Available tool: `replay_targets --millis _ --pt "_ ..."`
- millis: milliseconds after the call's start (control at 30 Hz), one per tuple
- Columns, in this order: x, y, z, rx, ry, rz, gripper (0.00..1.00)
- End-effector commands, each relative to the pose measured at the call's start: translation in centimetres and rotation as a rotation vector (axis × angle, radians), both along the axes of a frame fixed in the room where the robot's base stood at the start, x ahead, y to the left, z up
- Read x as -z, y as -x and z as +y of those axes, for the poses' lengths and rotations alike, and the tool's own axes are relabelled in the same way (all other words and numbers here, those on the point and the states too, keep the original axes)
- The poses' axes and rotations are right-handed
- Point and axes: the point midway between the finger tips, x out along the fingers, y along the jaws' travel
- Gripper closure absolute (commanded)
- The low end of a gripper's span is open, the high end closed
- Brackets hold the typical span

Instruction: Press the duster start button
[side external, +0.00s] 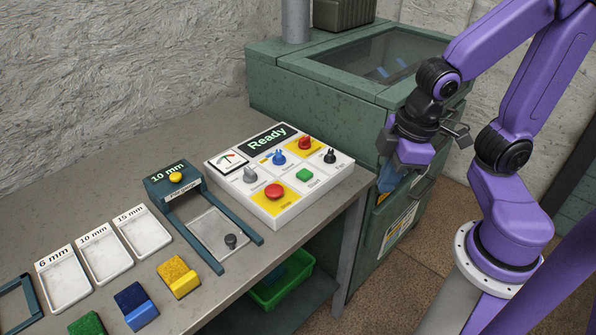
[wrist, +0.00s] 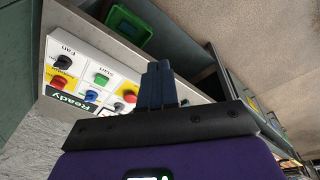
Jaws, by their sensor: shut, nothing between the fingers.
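The white control panel (side external: 318,192) lies on the bench, its display reading "Ready". In the wrist view the green button (wrist: 101,78) appears left of my fingers, on the panel (wrist: 84,60). My gripper (side external: 385,197) is shut and empty, its blue fingers pointing down beyond the bench's right end, apart from the panel. In the wrist view my gripper (wrist: 158,66) shows its fingers together.
A green machine (side external: 320,108) with a glass lid stands behind the panel. A dark blue 10 mm gauge (side external: 172,187), white trays (side external: 105,253) and coloured blocks (side external: 179,278) lie left. A green bin (side external: 282,278) sits below. Air above the panel is free.

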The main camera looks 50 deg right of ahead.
Motion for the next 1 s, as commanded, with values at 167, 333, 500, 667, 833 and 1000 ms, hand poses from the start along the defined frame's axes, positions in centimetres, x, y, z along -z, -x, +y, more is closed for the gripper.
replay_targets --millis 167,333,500,667,833,1000 --pt "0.3 -7.4 0.0 0.273 -0.119 -0.162 1.00" --pt "0.2 -13.5 -0.6 0.486 -0.273 -0.267 1.00" --pt "0.4 -18.3 -1.6 0.660 -0.448 -0.302 1.00" --pt "0.8 -21.1 -2.7 0.787 -0.602 -0.269 1.00" --pt "1.2 -22.4 -3.6 0.874 -0.715 -0.206 1.00" --pt "1.4 -22.8 -3.9 0.910 -0.764 -0.168 1.00"
